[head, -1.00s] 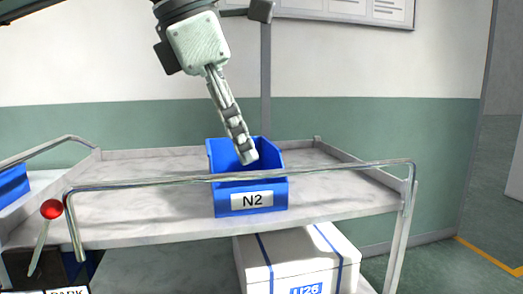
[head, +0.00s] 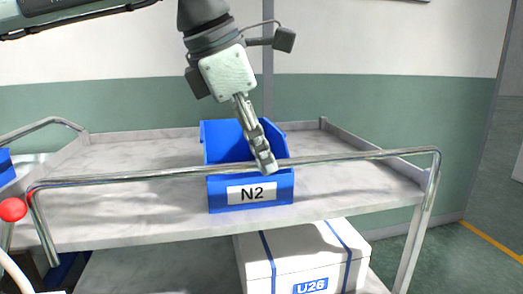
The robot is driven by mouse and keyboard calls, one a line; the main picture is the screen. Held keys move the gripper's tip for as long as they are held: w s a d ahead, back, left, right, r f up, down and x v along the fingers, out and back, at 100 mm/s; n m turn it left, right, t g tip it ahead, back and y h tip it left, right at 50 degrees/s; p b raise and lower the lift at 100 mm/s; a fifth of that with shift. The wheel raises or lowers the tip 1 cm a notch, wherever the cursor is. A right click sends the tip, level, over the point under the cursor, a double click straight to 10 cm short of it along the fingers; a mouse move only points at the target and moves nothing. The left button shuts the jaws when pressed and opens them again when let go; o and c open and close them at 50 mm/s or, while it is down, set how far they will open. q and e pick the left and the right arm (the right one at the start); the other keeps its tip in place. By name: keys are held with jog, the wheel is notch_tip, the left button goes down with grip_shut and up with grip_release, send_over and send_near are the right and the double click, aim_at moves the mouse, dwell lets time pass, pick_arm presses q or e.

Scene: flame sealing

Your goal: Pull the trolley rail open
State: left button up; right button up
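The trolley rail (head: 350,158) is a bent chrome bar across the near side of the trolley's upper shelf (head: 140,215). It passes in front of the blue N2 bin (head: 283,187) and stands above the shelf edge. My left gripper (head: 265,166) reaches down from above, seen nearly edge-on. Its fingertips overlap the rail in front of the bin. The fingers line up one behind the other, so their gap is hidden, and I cannot tell whether they touch the rail. My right gripper is not in view.
A white box marked U26 (head: 335,260) with blue straps sits on the lower shelf. Part of a blue bin (head: 5,168) shows at the left edge. Open floor lies to the right.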

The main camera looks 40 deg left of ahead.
pick_arm(q)
jog(key=shift+w+f, duration=0.1)
jog(key=shift+f, duration=0.2)
grip_shut()
